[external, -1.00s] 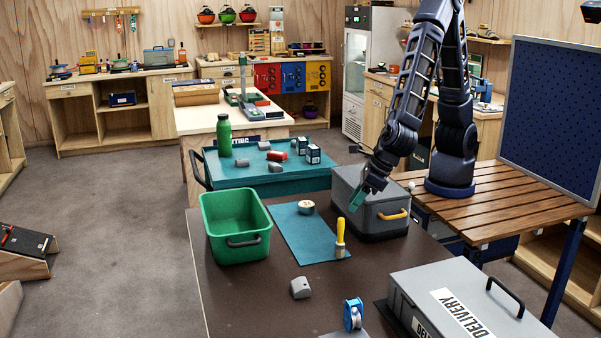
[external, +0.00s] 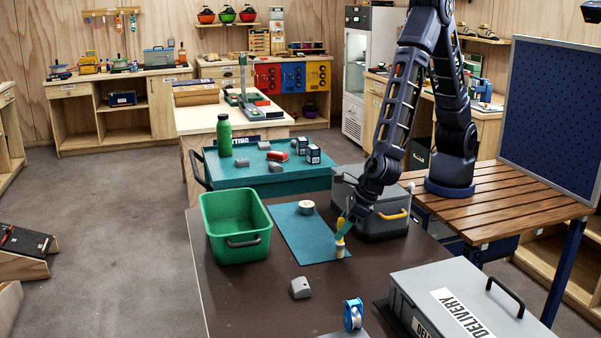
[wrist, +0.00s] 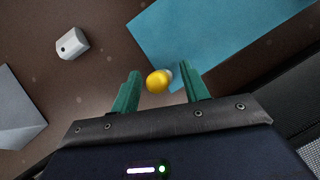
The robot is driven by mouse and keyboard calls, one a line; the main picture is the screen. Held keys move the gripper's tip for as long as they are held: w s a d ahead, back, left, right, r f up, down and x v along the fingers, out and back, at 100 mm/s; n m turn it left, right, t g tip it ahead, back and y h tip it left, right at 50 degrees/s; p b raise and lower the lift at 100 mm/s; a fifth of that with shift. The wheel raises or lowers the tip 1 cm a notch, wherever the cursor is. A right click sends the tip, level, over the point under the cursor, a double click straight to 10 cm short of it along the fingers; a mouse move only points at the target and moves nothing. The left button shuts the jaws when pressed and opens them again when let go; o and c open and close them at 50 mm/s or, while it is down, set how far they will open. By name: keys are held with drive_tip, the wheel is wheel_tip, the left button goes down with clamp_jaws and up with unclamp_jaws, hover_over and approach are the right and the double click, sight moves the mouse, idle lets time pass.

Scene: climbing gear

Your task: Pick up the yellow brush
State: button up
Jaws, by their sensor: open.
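The yellow brush (external: 341,246) stands upright at the front right corner of the blue mat (external: 300,232), its handle up and its pale head down. My gripper (external: 346,222) is at the top of the handle and partly covers it in the external view. In the wrist view the yellow handle end (wrist: 158,81) lies between the two green fingers of my gripper (wrist: 160,92). The fingers are apart, with a gap on each side of the handle. The lower part of the brush is mostly hidden below the handle there.
A green bin (external: 236,228) stands left of the mat. A grey box with a yellow handle (external: 372,222) stands close behind and right of the brush. A small grey block (external: 300,288), a blue-and-white spool (external: 353,314) and a grey delivery case (external: 462,300) are nearer the front.

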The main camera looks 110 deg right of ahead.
drive_tip(key=shift+x, duration=1.3)
clamp_jaws()
drive_tip(key=shift+r, duration=0.1)
